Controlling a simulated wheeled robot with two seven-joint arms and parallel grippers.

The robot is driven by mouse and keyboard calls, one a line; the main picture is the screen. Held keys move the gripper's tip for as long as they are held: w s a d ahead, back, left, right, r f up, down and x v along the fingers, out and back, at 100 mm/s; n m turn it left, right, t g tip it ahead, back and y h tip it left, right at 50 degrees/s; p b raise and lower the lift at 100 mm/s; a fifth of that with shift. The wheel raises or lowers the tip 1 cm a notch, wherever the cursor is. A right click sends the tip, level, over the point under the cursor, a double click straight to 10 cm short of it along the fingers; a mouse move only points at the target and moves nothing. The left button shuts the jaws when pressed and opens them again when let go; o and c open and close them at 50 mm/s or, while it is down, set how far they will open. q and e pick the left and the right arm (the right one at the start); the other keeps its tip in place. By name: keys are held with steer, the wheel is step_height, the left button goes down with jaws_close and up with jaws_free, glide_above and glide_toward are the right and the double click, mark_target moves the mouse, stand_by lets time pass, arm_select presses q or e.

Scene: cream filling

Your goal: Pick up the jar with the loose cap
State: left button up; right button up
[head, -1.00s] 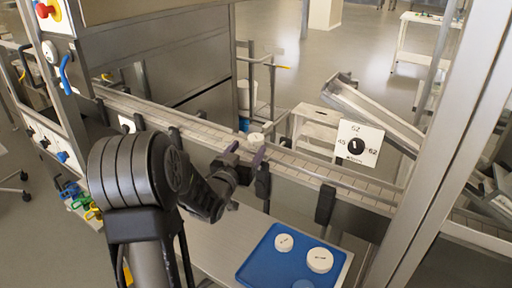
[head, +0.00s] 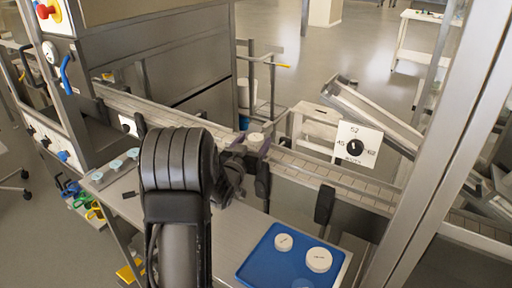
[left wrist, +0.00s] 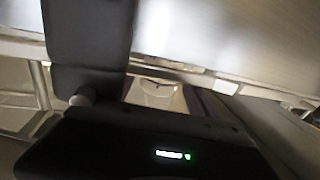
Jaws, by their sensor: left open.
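A jar with a white cap (head: 255,138) stands on the conveyor (head: 300,164) in the head view. Whether its cap sits loose cannot be made out. My left gripper (head: 252,146) is open at the conveyor, with its purple-tipped fingers on either side of the jar; contact cannot be told. In the left wrist view, a pale, rounded shape, likely the jar (left wrist: 156,93), shows between the fingers, partly hidden by the gripper body. My right gripper is not in view.
A blue tray (head: 255,270) with white round lids (head: 319,260) lies on the table (head: 228,228) in front of the conveyor. Several pale blue round pieces (head: 115,164) sit at the table's left. A dial sign (head: 356,146) stands beyond the belt. Dark brackets (head: 324,201) line the near rail.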

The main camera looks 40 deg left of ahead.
arm_select(q)
steer(key=c, duration=1.4)
steer(key=shift+c, duration=0.2)
step_height(320, 180, up, 10)
steer(key=shift+r, duration=0.1)
